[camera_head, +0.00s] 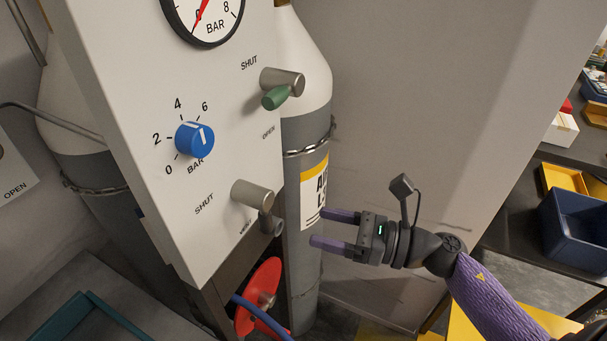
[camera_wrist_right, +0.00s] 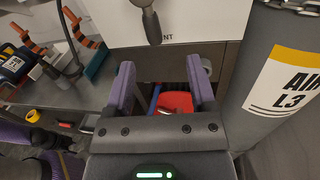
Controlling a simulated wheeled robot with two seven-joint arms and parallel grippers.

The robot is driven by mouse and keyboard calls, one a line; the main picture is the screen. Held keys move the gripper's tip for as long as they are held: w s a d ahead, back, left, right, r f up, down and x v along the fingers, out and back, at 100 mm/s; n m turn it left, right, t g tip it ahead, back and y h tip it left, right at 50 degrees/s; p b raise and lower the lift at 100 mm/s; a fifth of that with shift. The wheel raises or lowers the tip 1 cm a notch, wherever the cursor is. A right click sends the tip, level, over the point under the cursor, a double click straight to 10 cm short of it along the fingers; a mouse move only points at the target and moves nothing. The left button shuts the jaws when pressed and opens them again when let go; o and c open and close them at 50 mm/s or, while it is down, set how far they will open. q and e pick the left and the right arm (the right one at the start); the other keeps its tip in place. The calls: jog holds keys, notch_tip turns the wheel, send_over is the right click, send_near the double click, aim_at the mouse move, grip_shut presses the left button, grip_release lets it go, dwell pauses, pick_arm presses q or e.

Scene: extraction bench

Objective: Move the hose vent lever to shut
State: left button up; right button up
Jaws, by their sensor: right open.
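The hose vent lever is the lower one on the white panel (camera_head: 130,120), with a silver hub (camera_head: 252,193) and a short dark grey handle (camera_head: 268,222). The handle points down toward the VENT label; SHUT is printed to the left of the hub. In the right wrist view the lever handle (camera_wrist_right: 151,24) hangs down just beyond the fingers. My right gripper (camera_head: 317,226) is open and empty, to the right of the lever and apart from it. Its two purple fingers also show in the right wrist view (camera_wrist_right: 160,80). My left gripper is not in view.
A green-handled lever (camera_head: 275,97) and blue knob (camera_head: 194,138) sit higher on the panel. A grey cylinder (camera_head: 303,255) stands behind the panel's right edge. A red disc (camera_head: 258,295) and blue hose (camera_head: 262,315) are below. A blue bin (camera_head: 575,235) stands far right.

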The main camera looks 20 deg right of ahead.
aim_at(265, 217)
jog(key=shift+n, duration=0.5)
jog(key=x, duration=0.6)
jog(key=p+x, duration=0.1)
jog(key=x, duration=0.3)
jog(key=shift+s+a+r, duration=0.3)
jog(key=shift+s+a, duration=0.05)
grip_shut()
